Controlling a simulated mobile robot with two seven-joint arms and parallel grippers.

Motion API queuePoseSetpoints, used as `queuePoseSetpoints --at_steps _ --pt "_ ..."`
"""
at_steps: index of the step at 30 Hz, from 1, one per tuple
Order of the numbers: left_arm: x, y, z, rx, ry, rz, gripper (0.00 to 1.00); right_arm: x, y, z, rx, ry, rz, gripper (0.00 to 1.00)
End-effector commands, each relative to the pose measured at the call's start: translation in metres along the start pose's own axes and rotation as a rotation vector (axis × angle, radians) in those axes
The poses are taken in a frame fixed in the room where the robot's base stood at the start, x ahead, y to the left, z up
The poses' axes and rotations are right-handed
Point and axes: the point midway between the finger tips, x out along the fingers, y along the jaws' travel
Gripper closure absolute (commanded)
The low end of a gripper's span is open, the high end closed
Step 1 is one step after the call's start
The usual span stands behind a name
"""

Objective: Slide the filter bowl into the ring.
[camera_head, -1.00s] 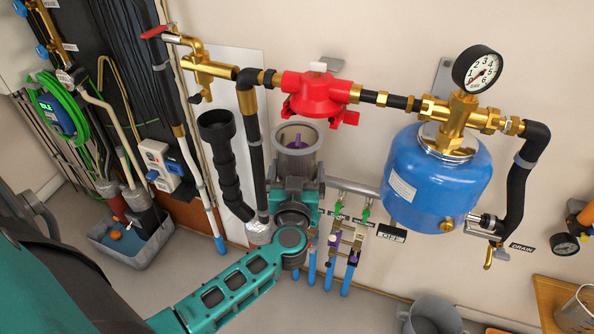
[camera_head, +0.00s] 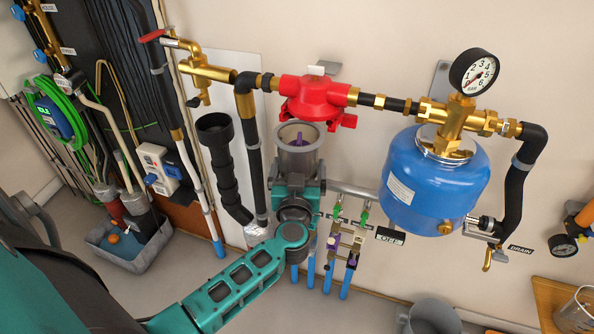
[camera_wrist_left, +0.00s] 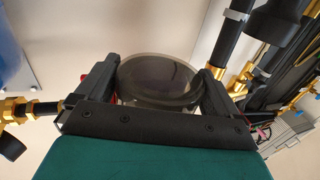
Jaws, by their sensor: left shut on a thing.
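The filter bowl (camera_head: 297,158) is a grey, see-through cup with something purple inside. My left gripper (camera_head: 297,181) is shut on it and holds it upright, open end up. The red filter head (camera_head: 314,97), where the ring would be, sits on the pipe just above the bowl. A narrow gap shows between the bowl's rim and the head. The ring itself I cannot make out. In the left wrist view the bowl (camera_wrist_left: 159,80) sits between the two dark fingers of the left gripper. My right gripper is not in view.
A blue tank (camera_head: 436,190) with a pressure gauge (camera_head: 474,72) hangs to the right. A black drain pipe (camera_head: 222,165) and a vertical dark pipe (camera_head: 252,150) stand close to the left of the bowl. Small green-handled valves (camera_head: 364,216) sit low at its right.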

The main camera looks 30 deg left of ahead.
Motion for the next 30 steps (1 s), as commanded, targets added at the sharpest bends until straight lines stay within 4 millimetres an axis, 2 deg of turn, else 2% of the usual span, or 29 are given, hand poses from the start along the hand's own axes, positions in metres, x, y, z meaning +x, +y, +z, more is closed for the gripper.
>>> queuePoseSetpoints --at_steps 18,30 --pt "0.018 0.005 -0.001 -0.002 0.002 -0.001 0.39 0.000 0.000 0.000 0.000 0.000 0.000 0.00" --pt "0.020 0.006 -0.001 -0.001 0.001 0.000 0.39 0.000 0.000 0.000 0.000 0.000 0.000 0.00"
